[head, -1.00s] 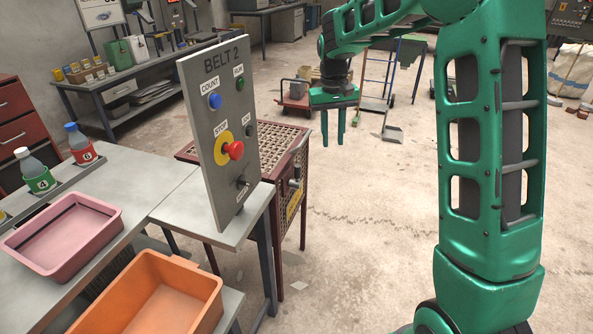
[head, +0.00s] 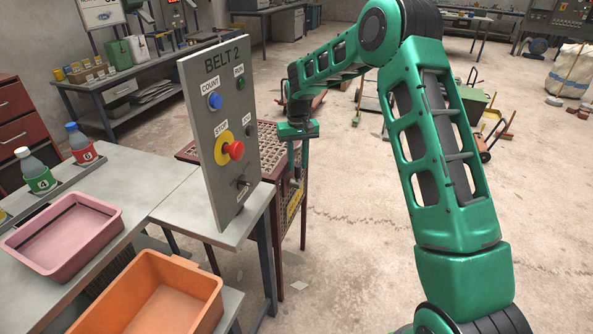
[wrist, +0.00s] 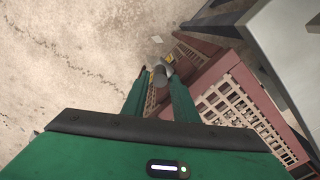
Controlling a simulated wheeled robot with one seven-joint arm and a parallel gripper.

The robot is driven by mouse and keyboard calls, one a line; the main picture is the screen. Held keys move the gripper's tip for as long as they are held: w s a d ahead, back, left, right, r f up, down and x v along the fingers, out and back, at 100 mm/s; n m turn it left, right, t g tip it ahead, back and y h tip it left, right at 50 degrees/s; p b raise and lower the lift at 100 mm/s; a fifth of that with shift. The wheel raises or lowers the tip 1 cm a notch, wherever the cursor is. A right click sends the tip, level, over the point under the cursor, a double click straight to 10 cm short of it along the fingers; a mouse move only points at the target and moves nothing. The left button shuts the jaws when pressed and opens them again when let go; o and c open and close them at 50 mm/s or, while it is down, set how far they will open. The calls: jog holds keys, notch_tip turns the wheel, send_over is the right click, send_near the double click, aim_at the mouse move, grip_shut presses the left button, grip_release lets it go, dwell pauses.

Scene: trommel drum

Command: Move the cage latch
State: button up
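The cage latch shows as a grey, rounded handle (wrist: 160,75) on the side of the red-brown mesh cage (wrist: 222,100). In the head view the latch (head: 293,183) is small and dark, just below my fingers, above a yellow label on the cage. My gripper (head: 298,163) points down beside the cage's right side. In the wrist view my gripper (wrist: 157,82) has its two green fingers apart, with the latch handle between or just beyond the tips. I cannot tell whether either finger touches it.
The grey BELT 2 panel (head: 220,130) stands upright just left of my gripper, partly hiding the cage. A grey table (head: 150,180) holds a pink tray (head: 100,245) and bottles. An orange bin (head: 190,325) is at the front left. The floor right of the cage is open.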

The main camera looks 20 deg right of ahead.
aim_at(298, 168)
jog(key=shift+f, duration=1.55)
